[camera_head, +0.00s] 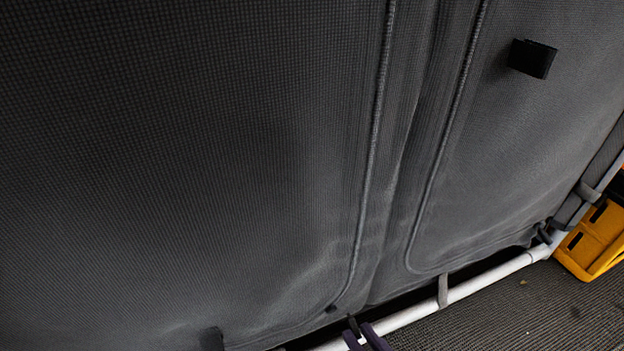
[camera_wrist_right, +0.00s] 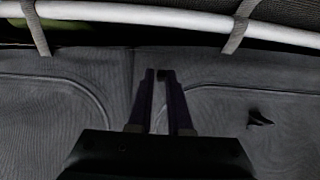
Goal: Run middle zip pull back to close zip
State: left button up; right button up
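A dark grey fabric panel (camera_head: 200,150) fills most of the head view, with two pale zip lines running down it; one is the left line (camera_head: 374,130), the other the right line (camera_head: 452,110). Both curve near the bottom edge. Contact is unclear. My left gripper is out of view.
A white rail (camera_head: 480,283) with strap loops runs along the panel's bottom. A black tab (camera_head: 532,58) sits at upper right, another dark tab (camera_head: 211,339) at lower left. A yellow crate (camera_head: 597,240) stands at right on the dark woven floor (camera_head: 520,315).

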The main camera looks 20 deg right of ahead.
jog(key=o, duration=0.4)
jog(key=shift+a, duration=0.1)
jog(key=shift+r, duration=0.1)
jog(key=shift+s+r+p, duration=0.15)
jog(key=shift+s+p, duration=0.1)
jog(key=shift+p, duration=0.05)
jog(key=p+v, duration=0.2)
jog(key=v, duration=0.7)
jog(key=shift+s+p, duration=0.15)
jog(key=shift+p, duration=0.25)
